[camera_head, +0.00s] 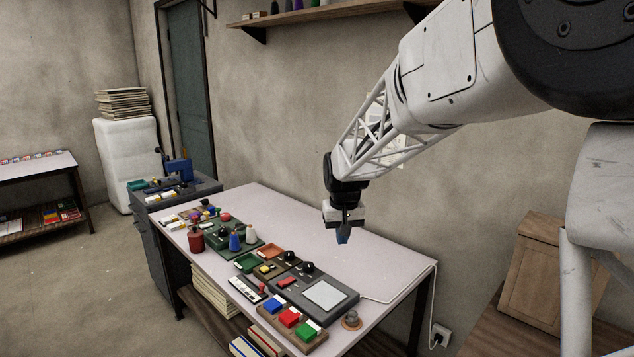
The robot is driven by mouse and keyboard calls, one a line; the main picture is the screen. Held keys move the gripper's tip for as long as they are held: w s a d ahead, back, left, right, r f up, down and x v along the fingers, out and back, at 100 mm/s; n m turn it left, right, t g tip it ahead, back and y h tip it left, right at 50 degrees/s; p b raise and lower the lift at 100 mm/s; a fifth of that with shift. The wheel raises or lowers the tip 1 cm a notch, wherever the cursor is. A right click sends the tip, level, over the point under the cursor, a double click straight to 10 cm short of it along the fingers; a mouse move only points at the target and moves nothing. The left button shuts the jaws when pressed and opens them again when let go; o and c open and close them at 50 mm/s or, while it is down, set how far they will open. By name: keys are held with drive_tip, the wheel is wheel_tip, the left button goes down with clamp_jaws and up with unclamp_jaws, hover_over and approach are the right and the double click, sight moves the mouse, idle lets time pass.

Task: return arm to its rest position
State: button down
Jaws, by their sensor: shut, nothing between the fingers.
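My gripper (343,235) hangs from the end of my arm, pointing down above the right half of the long table (385,258). Its fingers are shut, and I see nothing held between them. It is in the air, apart from the tabletop. No cloth can be made out clearly in this view. A pale square (325,295) lies on a dark panel near the table's right end; I cannot tell whether it is cloth.
The back of the tabletop is mostly clear. A wall shelf (300,14) hangs above. A wooden crate (535,268) stands at right. A cable (408,291) runs off the table.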

drive_tip(key=s+d, duration=0.4)
drive_tip(key=s, duration=0.9)
drive_tip(key=s+d+r+m+t, duration=0.1)
drive_tip(key=s+d, duration=0.3)
drive_tip(key=s, duration=1)
drive_tip(key=s+d, duration=0.4)
drive_tip(key=s, duration=1)
drive_tip(key=shift+r+m, duration=0.25)
drive_tip(key=shift+m, duration=0.15)
drive_tip(key=shift+s+d, duration=0.1)
